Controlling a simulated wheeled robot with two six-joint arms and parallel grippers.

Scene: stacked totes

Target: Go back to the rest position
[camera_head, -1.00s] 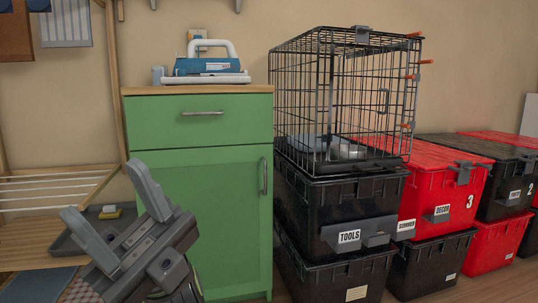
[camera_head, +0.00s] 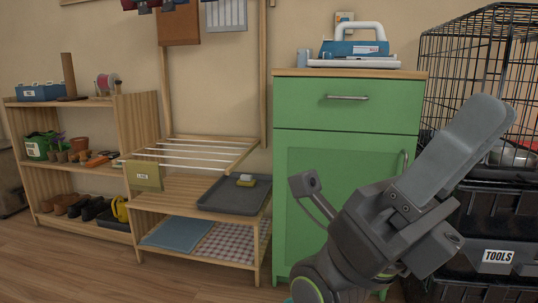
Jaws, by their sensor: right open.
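My right gripper (camera_head: 455,185) is raised close to the camera in the lower right of the head view. It is open, with nothing between its fingers, and one long grey finger points up and to the right. It covers part of the green cabinet (camera_head: 300,215) and part of the black tote marked TOOLS (camera_head: 490,226). I cannot tell how far it is from them. My left gripper is not in view.
A blue-and-white appliance (camera_head: 350,47) stands on the cabinet. A wire crate (camera_head: 470,60) sits on the totes at the right. A wooden rack (camera_head: 175,190) and a shelf (camera_head: 85,165) with pots and shoes stand left. Open floor lies in front of the shelf.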

